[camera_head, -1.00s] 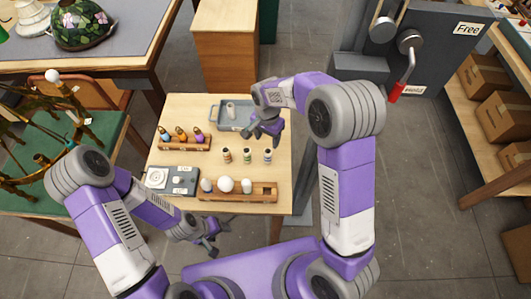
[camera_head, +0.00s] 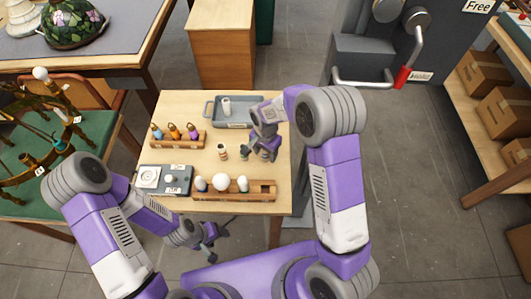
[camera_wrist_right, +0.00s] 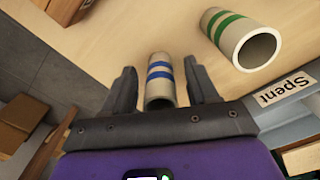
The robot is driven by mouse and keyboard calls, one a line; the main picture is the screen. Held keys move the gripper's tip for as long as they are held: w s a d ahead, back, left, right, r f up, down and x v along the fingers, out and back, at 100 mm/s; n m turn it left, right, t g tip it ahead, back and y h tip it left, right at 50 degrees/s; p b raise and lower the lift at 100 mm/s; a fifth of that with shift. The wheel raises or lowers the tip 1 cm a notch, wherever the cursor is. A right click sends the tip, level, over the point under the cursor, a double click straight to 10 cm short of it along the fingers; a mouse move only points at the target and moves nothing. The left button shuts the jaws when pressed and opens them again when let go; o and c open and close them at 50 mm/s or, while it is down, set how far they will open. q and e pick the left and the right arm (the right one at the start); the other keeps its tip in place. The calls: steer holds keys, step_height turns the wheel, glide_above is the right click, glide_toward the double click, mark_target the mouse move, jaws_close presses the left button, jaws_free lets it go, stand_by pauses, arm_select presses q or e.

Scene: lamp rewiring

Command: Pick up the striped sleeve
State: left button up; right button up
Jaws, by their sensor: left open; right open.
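A small cream sleeve with blue stripes (camera_wrist_right: 159,82) stands between the two fingers of my right gripper (camera_wrist_right: 160,76) in the right wrist view. The fingers are open, with a gap on each side of it. In the head view my right gripper (camera_head: 263,155) is low over the table and mostly hides this sleeve. A green-striped sleeve (camera_wrist_right: 240,38) is beside it, also seen in the head view (camera_head: 244,153). A sleeve with an orange-brown band (camera_head: 222,152) stands further left. My left gripper (camera_head: 207,246) is open and empty in front of the table.
A grey tray (camera_head: 253,123) holding a pale cylinder is behind the sleeves. A wooden rack (camera_head: 164,144) with coloured bulbs stands left. A rack (camera_head: 261,194) with white bulbs and a grey switch box (camera_head: 182,188) are along the front.

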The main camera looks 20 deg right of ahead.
steer(key=shift+f, duration=0.45)
steer(key=shift+c, duration=0.3)
jaws_close()
steer(key=shift+r, duration=0.1)
